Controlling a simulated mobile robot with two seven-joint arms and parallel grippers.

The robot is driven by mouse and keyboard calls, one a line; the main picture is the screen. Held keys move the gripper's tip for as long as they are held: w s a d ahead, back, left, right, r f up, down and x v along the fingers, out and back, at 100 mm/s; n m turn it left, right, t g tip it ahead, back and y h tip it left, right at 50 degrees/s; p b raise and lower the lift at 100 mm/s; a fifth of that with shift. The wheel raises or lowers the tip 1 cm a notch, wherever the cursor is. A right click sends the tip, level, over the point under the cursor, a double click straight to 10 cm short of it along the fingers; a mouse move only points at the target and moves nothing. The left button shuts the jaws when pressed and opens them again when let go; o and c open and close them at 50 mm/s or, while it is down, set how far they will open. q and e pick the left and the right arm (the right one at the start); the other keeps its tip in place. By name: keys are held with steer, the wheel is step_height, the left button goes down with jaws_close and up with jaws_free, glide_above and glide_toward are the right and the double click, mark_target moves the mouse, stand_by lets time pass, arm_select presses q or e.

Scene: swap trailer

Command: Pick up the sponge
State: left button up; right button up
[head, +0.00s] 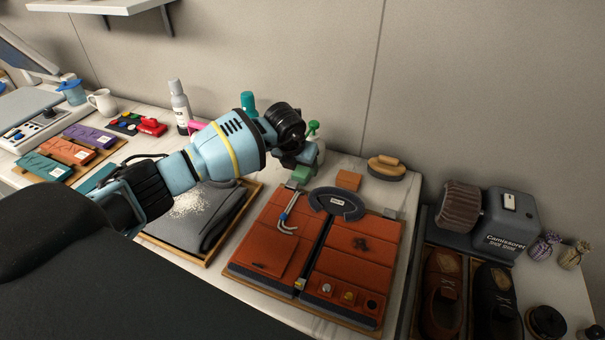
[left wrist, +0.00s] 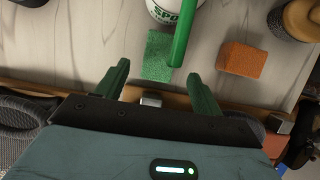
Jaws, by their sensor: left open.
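Two small sponge-like blocks lie near the back of the table, and I cannot tell which one the task means. The orange block (head: 348,179) is right of my left gripper; it also shows in the left wrist view (left wrist: 242,59). The green block (head: 301,174) is just below the gripper; in the left wrist view it has a rough surface (left wrist: 158,62) and lies ahead of the fingertips, between their lines. My left gripper (left wrist: 158,82) is open and empty, its two fingers apart. My right gripper is in neither view.
A spray bottle (head: 318,140) with a green trigger stands close behind the green block. A brush (head: 386,167) lies right of the orange block. The opened brown leather case (head: 350,262) is in front. A tray with grey cloth (head: 196,250) lies left; a shoe polisher (head: 505,215) stands right.

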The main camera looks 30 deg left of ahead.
mark_target(300, 172)
arm_select(q)
steer(key=x, duration=0.4)
steer(key=shift+s+a, duration=0.1)
steer(key=shift+s, duration=0.1)
steer(key=shift+r, duration=0.1)
steer(key=c, duration=1.1)
steer(key=shift+r, duration=0.1)
